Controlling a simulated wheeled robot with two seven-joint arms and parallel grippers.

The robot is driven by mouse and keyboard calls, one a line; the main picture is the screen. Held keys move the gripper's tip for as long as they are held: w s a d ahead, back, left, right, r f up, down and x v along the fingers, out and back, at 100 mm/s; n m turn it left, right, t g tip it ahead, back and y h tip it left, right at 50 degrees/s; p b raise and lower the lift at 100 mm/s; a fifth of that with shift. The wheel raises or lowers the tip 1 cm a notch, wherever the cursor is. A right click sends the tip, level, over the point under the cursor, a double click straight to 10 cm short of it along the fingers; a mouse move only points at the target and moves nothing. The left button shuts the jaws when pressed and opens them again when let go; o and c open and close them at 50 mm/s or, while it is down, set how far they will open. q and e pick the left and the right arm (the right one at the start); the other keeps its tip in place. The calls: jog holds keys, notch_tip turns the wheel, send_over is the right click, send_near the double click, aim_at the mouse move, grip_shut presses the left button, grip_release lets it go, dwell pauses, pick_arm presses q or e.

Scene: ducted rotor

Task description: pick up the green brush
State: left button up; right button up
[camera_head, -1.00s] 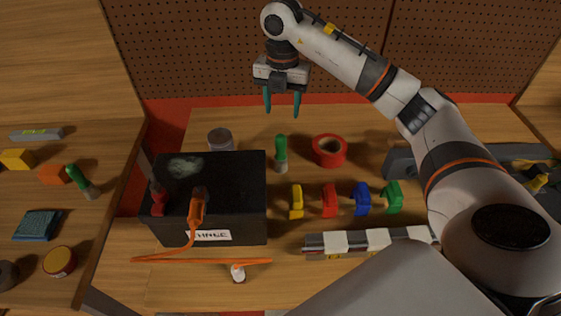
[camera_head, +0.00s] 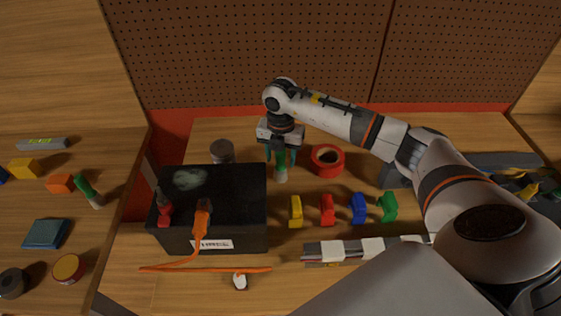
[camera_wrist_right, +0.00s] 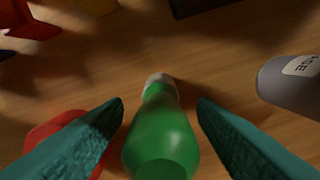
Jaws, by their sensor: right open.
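The green brush (camera_head: 281,170) stands on the workbench between the black box and the red tape roll, with its green end up and a pale lower end. In the right wrist view the green brush (camera_wrist_right: 160,140) lies between my two teal fingers, with a gap on each side. My right gripper (camera_head: 281,157) is open and points down around the top of it. My left gripper is not in view. A second green-handled piece (camera_head: 87,188) lies on the left side surface.
A black box (camera_head: 240,205) with screwdrivers stands to the left, a grey can (camera_head: 222,151) behind it. The red tape roll (camera_head: 327,160) is close on the right. Coloured clamps (camera_head: 327,210) sit in front. A pegboard (camera_head: 250,50) rises behind.

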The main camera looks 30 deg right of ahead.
jog(key=shift+f, duration=0.2)
jog(key=c, duration=1.1)
